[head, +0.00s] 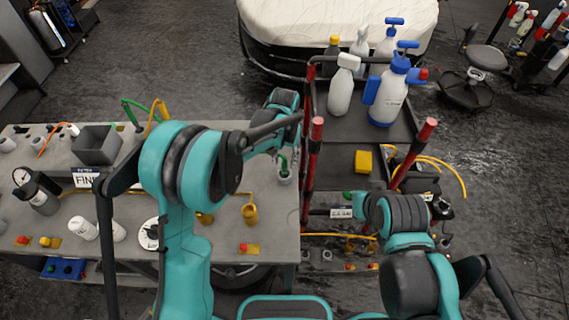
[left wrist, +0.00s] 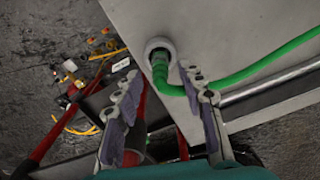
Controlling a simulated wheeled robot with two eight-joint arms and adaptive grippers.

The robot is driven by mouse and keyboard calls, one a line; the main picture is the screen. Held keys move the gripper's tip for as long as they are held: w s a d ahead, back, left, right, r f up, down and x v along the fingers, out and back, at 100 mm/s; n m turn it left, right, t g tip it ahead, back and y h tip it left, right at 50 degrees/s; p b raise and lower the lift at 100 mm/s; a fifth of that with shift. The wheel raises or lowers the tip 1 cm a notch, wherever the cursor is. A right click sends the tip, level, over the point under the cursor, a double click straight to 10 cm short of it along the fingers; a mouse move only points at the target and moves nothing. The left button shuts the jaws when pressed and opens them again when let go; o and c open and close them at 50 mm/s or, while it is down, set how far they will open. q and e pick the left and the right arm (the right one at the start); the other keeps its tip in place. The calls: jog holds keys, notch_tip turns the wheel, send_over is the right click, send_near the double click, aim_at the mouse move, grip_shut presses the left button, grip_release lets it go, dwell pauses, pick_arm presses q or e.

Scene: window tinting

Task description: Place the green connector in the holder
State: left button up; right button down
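The green connector (left wrist: 160,62) stands in a round white holder (left wrist: 152,44) near a corner of the grey table in the left wrist view. Its green hose (left wrist: 250,70) bends away to the right. In the head view the holder (head: 285,178) shows at the table's right edge, with green at its top. My left gripper (left wrist: 163,85) is open, its two fingers apart on either side of the connector's lower part and hose. No contact with the fingers is clear. In the head view my left arm largely hides this gripper. My right arm is at the lower right; its gripper cannot be made out.
A dark cart (head: 345,145) with red posts stands close to the table's right edge, carrying spray bottles (head: 388,95) and a yellow block (head: 363,161). A grey bin (head: 97,146), a gauge and several small holders occupy the table's left. A metal rail (left wrist: 275,85) lies beside the hose.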

pick_arm(q)
notch_tip(320, 180, up, 9)
jog(key=shift+a+f+p, duration=0.1)
jog(key=shift+f+p, duration=0.05)
jog(key=shift+p, duration=0.4)
jog(key=s+a+r+n+t, duration=0.1)
jog(key=s+a+r+t, duration=0.1)
jog(key=s+a+r, duration=0.4)
jog(key=s+a+r+n+t, duration=0.1)
jog(key=s+a+r+t, duration=0.15)
jog(key=s+a, duration=0.45)
jog(key=s+a+f+n+t, duration=0.1)
jog(key=s+a, duration=0.3)
jog(key=s, duration=0.4)
jog(key=shift+s+a+f+t, duration=0.3)
jog(key=shift+f+t, duration=0.1)
jog(key=shift+t, duration=0.45)
jog(key=shift+f, duration=0.1)
